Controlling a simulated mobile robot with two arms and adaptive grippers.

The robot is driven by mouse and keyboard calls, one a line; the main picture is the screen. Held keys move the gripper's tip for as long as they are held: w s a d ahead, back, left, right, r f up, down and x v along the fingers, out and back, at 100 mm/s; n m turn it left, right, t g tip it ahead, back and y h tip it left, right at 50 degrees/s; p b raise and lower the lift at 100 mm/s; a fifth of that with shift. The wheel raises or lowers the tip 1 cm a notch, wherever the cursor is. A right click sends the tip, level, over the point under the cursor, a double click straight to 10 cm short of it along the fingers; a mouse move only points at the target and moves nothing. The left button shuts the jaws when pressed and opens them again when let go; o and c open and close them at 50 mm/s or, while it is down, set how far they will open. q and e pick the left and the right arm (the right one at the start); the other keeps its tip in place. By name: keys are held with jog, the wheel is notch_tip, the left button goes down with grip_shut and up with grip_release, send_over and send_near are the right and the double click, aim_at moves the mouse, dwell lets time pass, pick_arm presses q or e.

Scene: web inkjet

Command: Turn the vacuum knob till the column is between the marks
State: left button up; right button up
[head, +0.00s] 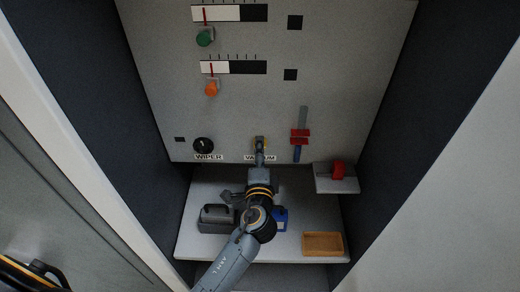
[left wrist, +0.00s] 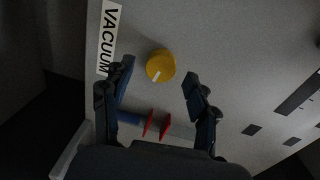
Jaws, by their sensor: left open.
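The yellow vacuum knob (left wrist: 160,66), with a white pointer line, sits on the grey panel beside the VACUUM label (left wrist: 107,38). In the head view the knob (head: 259,139) is mostly hidden by my left gripper (head: 259,148). In the left wrist view my left gripper (left wrist: 159,76) is open, its fingers on either side of the knob with gaps showing. The column gauge (head: 303,114) is right of the knob, with two red marks (head: 300,133). Its blue column (head: 297,154) appears to end below the lower mark. My right gripper is not in view.
A black WIPER knob (head: 203,145) is to the left. Green (head: 205,38) and orange (head: 211,88) knobs sit under bar scales above. A red part on a small ledge (head: 322,187) juts out at right. A dark box (head: 216,219), blue item (head: 281,220) and wooden tray (head: 322,244) stand on the shelf.

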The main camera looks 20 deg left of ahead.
pick_arm(q)
jog(key=v, duration=1)
jog(key=shift+s, duration=0.3)
